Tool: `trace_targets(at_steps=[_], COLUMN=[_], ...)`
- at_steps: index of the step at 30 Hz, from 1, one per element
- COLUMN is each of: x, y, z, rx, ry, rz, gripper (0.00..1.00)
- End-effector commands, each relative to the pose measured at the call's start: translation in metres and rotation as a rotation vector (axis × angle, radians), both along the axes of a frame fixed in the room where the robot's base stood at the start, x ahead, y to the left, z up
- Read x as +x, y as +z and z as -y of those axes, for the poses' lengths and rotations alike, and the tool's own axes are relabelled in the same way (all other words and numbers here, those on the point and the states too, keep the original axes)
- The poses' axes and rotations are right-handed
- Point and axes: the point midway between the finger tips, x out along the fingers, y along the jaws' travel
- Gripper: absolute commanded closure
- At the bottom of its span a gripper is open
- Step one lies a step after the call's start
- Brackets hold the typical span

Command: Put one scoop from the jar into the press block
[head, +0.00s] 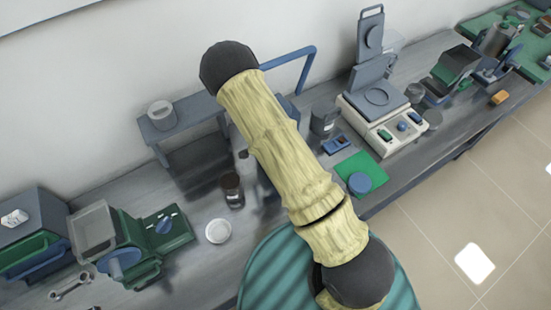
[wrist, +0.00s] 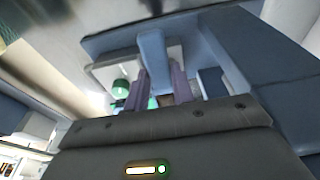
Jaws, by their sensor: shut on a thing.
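In the head view my sleeved arm crosses the middle and hides my gripper. A small dark jar (head: 232,190) with a pale label stands on the bench just left of my arm in the head view.
A white dish (head: 219,231) lies near the small jar. A green machine (head: 165,232) stands at left, and a small raised shelf (head: 190,115) with a cup at the back. At right are a balance (head: 385,122) and a green mat (head: 362,172). A blue tube frame (head: 300,55) rises behind my arm.

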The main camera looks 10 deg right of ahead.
Motion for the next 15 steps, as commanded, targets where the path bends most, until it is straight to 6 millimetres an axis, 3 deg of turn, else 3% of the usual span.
trace_targets(at_steps=[15], x=[0.000], y=[-0.026], z=[0.003], rx=[0.000], ry=[-0.006], rz=[-0.001], gripper=[0.98])
